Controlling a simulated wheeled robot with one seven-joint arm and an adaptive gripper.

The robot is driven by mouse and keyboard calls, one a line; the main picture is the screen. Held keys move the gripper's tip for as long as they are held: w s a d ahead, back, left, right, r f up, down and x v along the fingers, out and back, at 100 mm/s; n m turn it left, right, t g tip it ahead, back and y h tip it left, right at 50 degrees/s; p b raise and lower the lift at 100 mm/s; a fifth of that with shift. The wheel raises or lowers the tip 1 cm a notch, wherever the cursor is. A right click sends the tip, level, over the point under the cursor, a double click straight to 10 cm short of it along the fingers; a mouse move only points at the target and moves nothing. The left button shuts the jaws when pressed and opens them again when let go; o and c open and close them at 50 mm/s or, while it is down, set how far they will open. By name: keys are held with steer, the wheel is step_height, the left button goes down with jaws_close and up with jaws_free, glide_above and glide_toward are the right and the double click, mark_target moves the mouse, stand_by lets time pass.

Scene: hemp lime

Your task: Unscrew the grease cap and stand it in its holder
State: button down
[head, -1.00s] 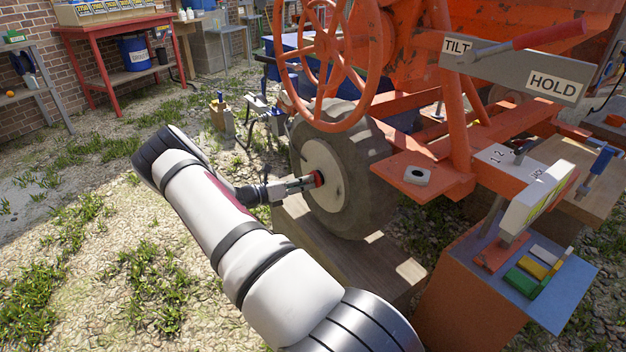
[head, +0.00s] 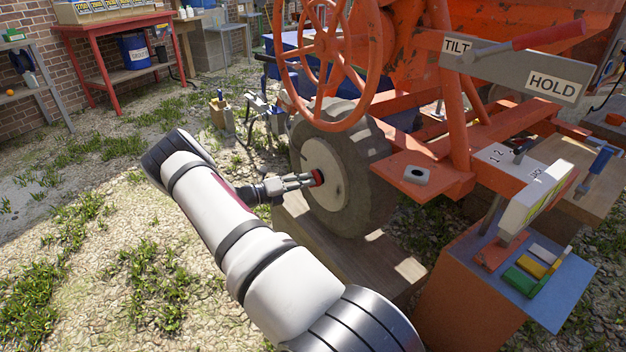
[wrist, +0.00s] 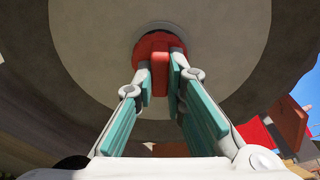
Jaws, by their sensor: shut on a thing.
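The red grease cap (wrist: 160,45) sits at the middle of the wheel hub, with a raised bar across its face. My gripper (wrist: 160,78) is shut on that bar, one finger on each side. In the head view my gripper (head: 311,180) reaches the cap (head: 318,177) from the left. The cap is still against the hub of the wheel (head: 365,170); its threads are hidden. On the orange frame, a small grey block with a dark round opening (head: 418,174) may be the holder.
The orange spoked handwheel (head: 335,60) hangs above the wheel. Wooden boards (head: 345,262) lie under it. A blue-topped stand (head: 545,300) with coloured blocks is at the right. Open gravelly ground lies left of my arm.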

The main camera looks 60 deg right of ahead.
steer(key=n, duration=0.5)
steer(key=shift+n, duration=0.4)
steer(key=shift+n+h, duration=0.3)
steer(key=shift+n, duration=0.7)
steer(key=shift+w+a, duration=0.35)
steer(key=shift+a, duration=0.3)
steer(key=shift+v, duration=0.9)
steer(key=shift+a, duration=0.15)
